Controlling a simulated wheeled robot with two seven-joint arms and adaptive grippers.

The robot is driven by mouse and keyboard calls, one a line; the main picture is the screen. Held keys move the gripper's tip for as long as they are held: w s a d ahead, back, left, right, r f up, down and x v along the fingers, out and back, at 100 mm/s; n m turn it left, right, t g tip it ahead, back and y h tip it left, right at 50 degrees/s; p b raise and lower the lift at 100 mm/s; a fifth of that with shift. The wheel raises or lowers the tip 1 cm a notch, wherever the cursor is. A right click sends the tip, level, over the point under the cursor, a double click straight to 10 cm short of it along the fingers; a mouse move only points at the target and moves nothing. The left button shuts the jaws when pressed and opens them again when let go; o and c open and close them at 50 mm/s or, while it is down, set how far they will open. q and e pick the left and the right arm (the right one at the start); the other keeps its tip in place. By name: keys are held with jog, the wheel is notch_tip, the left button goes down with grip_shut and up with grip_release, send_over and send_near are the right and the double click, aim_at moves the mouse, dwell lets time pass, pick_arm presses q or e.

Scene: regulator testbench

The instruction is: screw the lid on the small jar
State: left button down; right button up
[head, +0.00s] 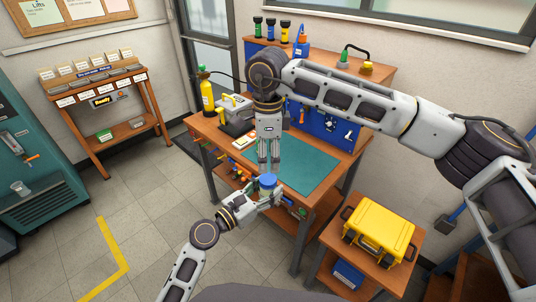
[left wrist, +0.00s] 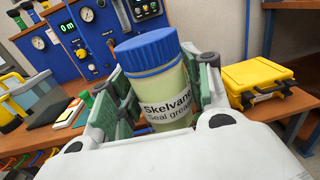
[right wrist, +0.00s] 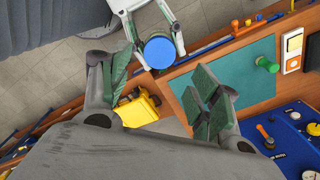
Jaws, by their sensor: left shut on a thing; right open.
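The small jar (left wrist: 168,95) is pale with a white label reading "Skelvane Seal grease". Its ribbed blue lid (left wrist: 147,48) sits on top of it; how tightly it is threaded cannot be told. My left gripper (head: 267,191) is shut on the jar's body and holds it, slightly tilted in the left wrist view, at the bench's front edge. My right gripper (head: 269,168) is open and empty, pointing down above the lid. In the right wrist view the lid (right wrist: 159,53) shows as a round blue disc beyond the spread fingers, not gripped.
A yellow case (head: 378,232) sits on a low stand at the right.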

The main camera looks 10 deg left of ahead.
aim_at(268, 178)
jog(key=shift+f, duration=0.15)
jog(key=shift+f, duration=3.85)
jog(key=shift+c, duration=0.4)
jog(key=c, duration=1)
jog(key=o, duration=1.2)
jog(key=shift+r, duration=0.1)
jog(key=shift+r, duration=5.9)
jog(key=shift+f, duration=0.1)
